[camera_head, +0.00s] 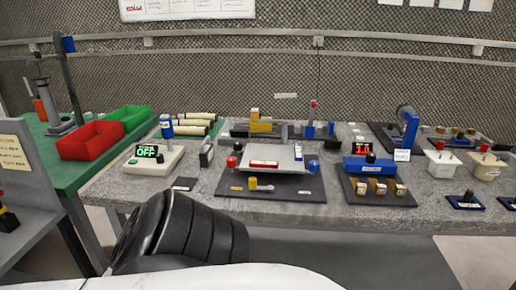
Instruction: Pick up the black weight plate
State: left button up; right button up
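I cannot single out a black weight plate with certainty. A dark round part (404,111) shows on a blue stand at the back right of the grey table. A small flat black piece (184,184) lies near the table's front left edge. Neither of my grippers is in view. A black ribbed part and a white part, probably mine, fill the lower middle and hide some of the floor and the table's front.
The grey table (330,212) carries several devices: a box reading OFF (153,160), a platform with coloured knobs (275,159), and a blue box with a red display (368,166). Red (91,140) and green (129,119) bins stand on a green bench. A grey panel (25,175) stands at left.

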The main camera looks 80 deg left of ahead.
aim_at(206, 154)
jog(key=u, duration=3.55)
jog(key=k, duration=0.25)
